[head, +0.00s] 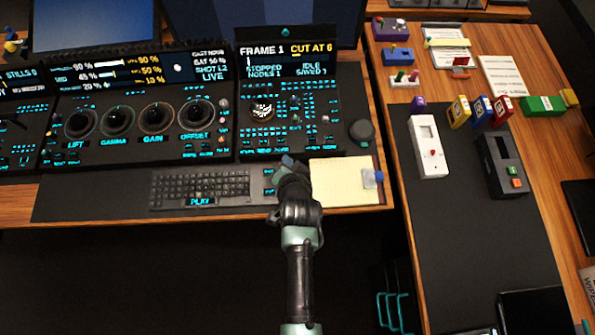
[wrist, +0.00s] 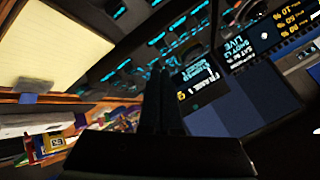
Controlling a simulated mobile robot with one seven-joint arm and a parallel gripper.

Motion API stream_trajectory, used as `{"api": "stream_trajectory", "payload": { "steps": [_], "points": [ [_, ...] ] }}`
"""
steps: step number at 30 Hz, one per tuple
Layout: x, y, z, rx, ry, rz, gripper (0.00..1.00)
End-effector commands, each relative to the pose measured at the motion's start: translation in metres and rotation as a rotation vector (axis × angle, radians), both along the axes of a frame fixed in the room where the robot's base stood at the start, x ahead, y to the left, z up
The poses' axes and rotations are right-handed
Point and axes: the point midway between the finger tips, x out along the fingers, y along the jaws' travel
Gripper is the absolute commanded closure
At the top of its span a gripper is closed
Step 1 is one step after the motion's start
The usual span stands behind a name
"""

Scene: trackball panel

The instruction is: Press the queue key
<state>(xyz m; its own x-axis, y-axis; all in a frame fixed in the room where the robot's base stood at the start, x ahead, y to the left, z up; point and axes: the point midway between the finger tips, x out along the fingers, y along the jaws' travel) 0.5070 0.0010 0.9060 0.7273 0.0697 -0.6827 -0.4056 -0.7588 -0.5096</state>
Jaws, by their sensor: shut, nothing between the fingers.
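The trackball panel (head: 320,110) stands at the right end of the console, with many small dark keys lettered in cyan. Its labels are too small to read, so I cannot tell which is the queue key. The screen (head: 290,58) above the keys reads "FRAME 1" and "CUT AT 6". My gripper (head: 288,163) is at the panel's near edge, between the keyboard and the notepad, and hides part of the lower keys. In the wrist view my gripper (wrist: 158,72) shows two dark fingers together, empty, with cyan-lettered keys beyond. Contact with a key cannot be seen.
A keyboard (head: 200,188) lies left of my gripper and a yellow notepad (head: 340,183) right of it. A dark round knob (head: 361,132) sits at the panel's right. A side desk holds a white device (head: 427,147) and several coloured boxes.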

Motion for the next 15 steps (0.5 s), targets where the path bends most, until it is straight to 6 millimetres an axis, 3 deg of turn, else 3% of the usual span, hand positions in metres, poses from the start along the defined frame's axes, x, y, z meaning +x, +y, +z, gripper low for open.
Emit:
{"api": "stream_trajectory", "payload": {
  "steps": [15],
  "points": [
    [-0.0073,0.0005,-0.0048,0.009,0.021,-0.006,1.0]
  ]
}}
